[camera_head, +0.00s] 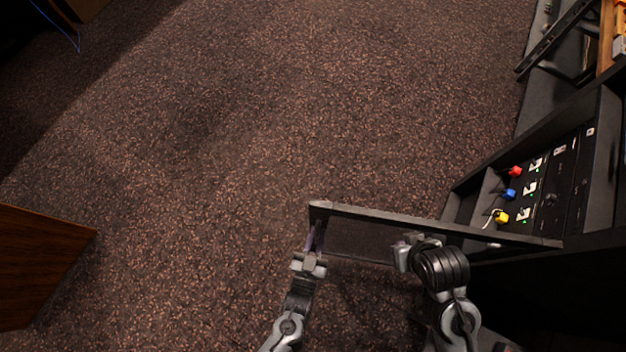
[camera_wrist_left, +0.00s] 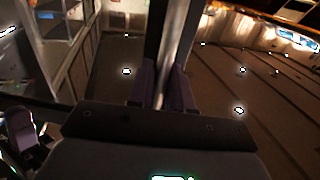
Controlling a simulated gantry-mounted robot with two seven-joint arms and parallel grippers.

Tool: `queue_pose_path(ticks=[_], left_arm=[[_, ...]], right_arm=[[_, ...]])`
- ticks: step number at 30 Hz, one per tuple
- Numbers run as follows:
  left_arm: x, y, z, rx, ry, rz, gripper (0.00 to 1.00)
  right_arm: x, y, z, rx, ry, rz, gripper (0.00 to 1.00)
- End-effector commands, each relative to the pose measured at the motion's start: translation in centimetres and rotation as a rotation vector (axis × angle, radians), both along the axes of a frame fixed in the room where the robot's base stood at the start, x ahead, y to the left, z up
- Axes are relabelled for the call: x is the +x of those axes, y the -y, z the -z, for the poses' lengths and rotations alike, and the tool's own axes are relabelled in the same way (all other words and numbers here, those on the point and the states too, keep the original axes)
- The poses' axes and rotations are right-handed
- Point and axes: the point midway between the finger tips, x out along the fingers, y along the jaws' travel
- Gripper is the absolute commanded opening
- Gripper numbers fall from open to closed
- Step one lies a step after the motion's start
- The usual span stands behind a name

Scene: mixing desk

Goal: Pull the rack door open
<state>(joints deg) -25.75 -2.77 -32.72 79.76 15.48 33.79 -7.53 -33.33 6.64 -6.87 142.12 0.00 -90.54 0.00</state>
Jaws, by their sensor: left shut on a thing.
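The rack door (camera_head: 430,223) is a dark, narrow frame seen from above. It stands swung out from the rack (camera_head: 603,170), reaching left over the carpet. My left gripper (camera_head: 316,240) is at the door's free end, shut on its edge. In the left wrist view, the purple fingers (camera_wrist_left: 163,88) close on either side of an upright metallic bar of the door (camera_wrist_left: 178,40). My right gripper (camera_head: 403,252) is close beside the near side of the door, around its middle; its fingers are not clear enough to tell open from shut.
Inside the rack are panels with red (camera_head: 515,171), blue (camera_head: 509,194) and yellow (camera_head: 501,216) plugs. A wooden furniture corner (camera_head: 45,265) stands at the left. The carpet (camera_head: 270,110) left of and beyond the door is clear.

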Motion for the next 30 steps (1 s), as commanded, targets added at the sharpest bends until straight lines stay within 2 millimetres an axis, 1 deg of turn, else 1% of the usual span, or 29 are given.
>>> queue_pose_path(ticks=[12,13,15,25,28,30], left_arm=[[-0.2,0.1,0.2,0.002,-0.003,0.006,0.00],[-0.2,0.1,0.2,0.002,-0.003,0.006,0.24],[-0.1,0.1,0.1,0.002,-0.003,0.006,0.35],[-0.3,0.0,0.1,0.001,-0.002,0.006,0.35],[-0.8,-0.1,0.1,0.001,-0.002,0.006,0.35],[-1.6,-0.3,0.2,0.001,-0.003,0.006,0.35]], right_arm=[[0.1,0.1,0.0,-0.004,0.002,-0.003,0.00],[0.1,0.1,0.0,-0.005,0.002,-0.004,0.00],[0.1,0.1,0.0,-0.006,0.002,-0.004,0.00],[0.1,0.2,0.0,-0.008,0.002,-0.005,0.00],[0.1,0.2,0.1,-0.008,0.002,-0.005,0.00],[0.1,0.2,0.1,-0.007,0.002,-0.005,0.00]])
